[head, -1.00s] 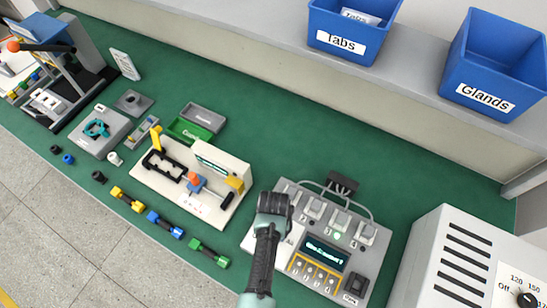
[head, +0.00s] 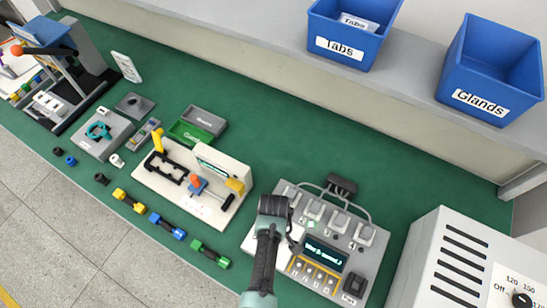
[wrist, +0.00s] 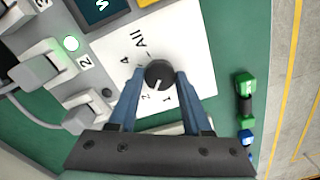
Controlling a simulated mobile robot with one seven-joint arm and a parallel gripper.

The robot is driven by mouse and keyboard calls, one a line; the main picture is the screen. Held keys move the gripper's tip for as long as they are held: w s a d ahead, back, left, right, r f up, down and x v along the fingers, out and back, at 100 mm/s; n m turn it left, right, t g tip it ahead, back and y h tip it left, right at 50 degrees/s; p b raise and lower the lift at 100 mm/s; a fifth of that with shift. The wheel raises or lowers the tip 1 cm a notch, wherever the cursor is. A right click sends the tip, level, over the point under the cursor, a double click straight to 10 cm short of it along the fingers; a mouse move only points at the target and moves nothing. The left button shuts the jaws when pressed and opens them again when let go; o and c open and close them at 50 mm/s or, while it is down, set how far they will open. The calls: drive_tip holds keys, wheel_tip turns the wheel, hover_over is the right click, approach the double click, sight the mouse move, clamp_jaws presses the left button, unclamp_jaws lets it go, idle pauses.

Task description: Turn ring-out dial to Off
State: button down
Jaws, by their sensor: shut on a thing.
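The ring-out dial (wrist: 158,72) is a small round black knob on a white label plate (wrist: 195,68) of the grey tester. In the wrist view, the blue fingers of my gripper (wrist: 155,78) are shut on it from both sides. A white pointer mark on the knob faces down in that view, roughly between the printed 2 and 1. The marks All and 4 also show; I cannot make out an Off mark. In the head view, my gripper (head: 290,235) is at the left part of the tester (head: 372,262) and hides the dial.
The tester has a lit screen (head: 324,251), white clamps and grey cables. A white cabinet (head: 450,262) stands close on its right. A cream fixture (head: 195,202) stands to the left, with green (head: 210,253) and blue (head: 166,226) connectors in front. Blue bins (head: 490,75) stand on the shelf behind.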

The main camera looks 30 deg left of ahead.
drive_tip(key=n, duration=0.7)
drive_tip(key=shift+p, duration=0.4)
drive_tip(key=n, duration=0.3)
drive_tip(key=shift+n, duration=0.4)
drive_tip(key=shift+n+p, duration=0.35)
drive_tip(key=shift+n, duration=1.35)
drive_tip(key=shift+c, duration=1.7)
unclamp_jaws()
wheel_tip(320, 180, up, 13)
